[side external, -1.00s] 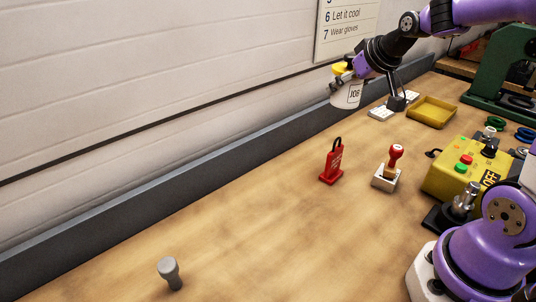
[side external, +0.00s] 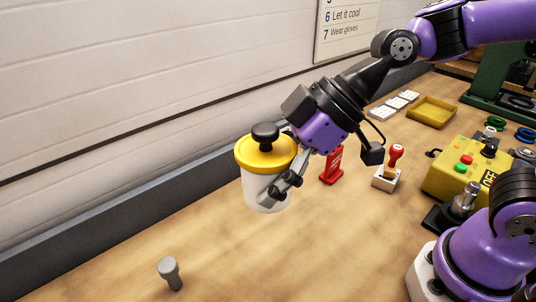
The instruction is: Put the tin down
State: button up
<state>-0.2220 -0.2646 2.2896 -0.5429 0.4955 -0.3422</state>
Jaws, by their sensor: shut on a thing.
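The tin (side external: 255,188) is a white round can with a yellow lid (side external: 263,158) and a black knob on top. It is upright in the side view, left of centre, and appears held above the bench. My gripper (side external: 280,185) is shut on the tin, reaching it from the right, with a finger across its near right side. The finger on the far side is mostly hidden. I cannot tell the exact height of the tin's base over the bench.
The wooden bench (side external: 330,250) is clear at front centre. A grey peg (side external: 170,272) stands front left. A red tag (side external: 332,167) and a red-handled stamp (side external: 388,170) stand right of the tin. A yellow control box (side external: 455,165) and yellow tray (side external: 432,111) lie farther right.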

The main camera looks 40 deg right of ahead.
jog(key=s+a+n+g+y, duration=0.1)
jog(key=s+a+n+g, duration=0.2)
jog(key=s+a+n, duration=0.35)
jog(key=shift+s+d+f+m, duration=0.6)
jog(key=shift+f+m, duration=0.35)
jog(key=shift+f, duration=1.7)
jog(key=w+d+f, duration=0.1)
jog(key=w+f, duration=0.1)
jog(key=w, duration=0.1)
jog(key=w+d+f, duration=0.2)
jog(key=w, duration=0.1)
jog(key=w+d+f, duration=0.2)
jog(key=w, duration=0.2)
jog(key=shift+f, duration=2.35)
jog(key=shift+f, duration=0.1)
jog(key=o, duration=1.3)
